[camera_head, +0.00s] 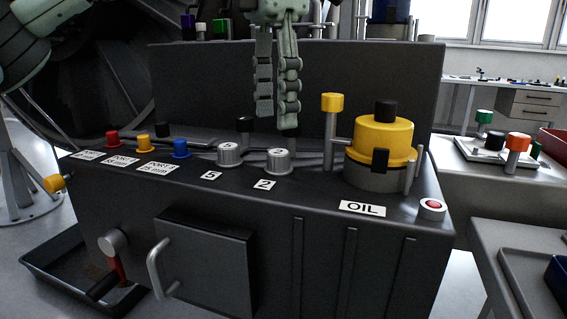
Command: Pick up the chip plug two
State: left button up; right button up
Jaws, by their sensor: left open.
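Chip plug two (278,161) is a silver ribbed cap with a 2 on its top. It stands on the dark bench top behind the "2" label. My left gripper (278,117) comes down from the top middle of the view, fingers pointing down and a gap between them. It is open and empty. Its fingertips appear above chip plug two and apart from it; how far in depth I cannot tell. My right gripper is not in view.
A similar silver plug marked 5 (230,153) stands close on the left. Blue (181,148), yellow (143,143) and red (112,138) caps are further left. A yellow oil canister (383,140) and a yellow-topped post (331,115) stand on the right. A dark panel (200,80) rises behind.

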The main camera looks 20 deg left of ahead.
aim_at(279, 152)
pick_arm(q)
jog(key=shift+f, duration=0.85)
jog(key=f, duration=0.4)
jog(key=shift+w+d+f+b, duration=0.1)
jog(key=shift+w+f+b, duration=0.1)
jog(key=shift+b, duration=0.15)
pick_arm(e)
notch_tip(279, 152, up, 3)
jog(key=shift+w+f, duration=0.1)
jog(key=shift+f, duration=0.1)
pick_arm(q)
jog(key=shift+c, duration=0.6)
grip_shut()
jog(key=shift+r, duration=0.1)
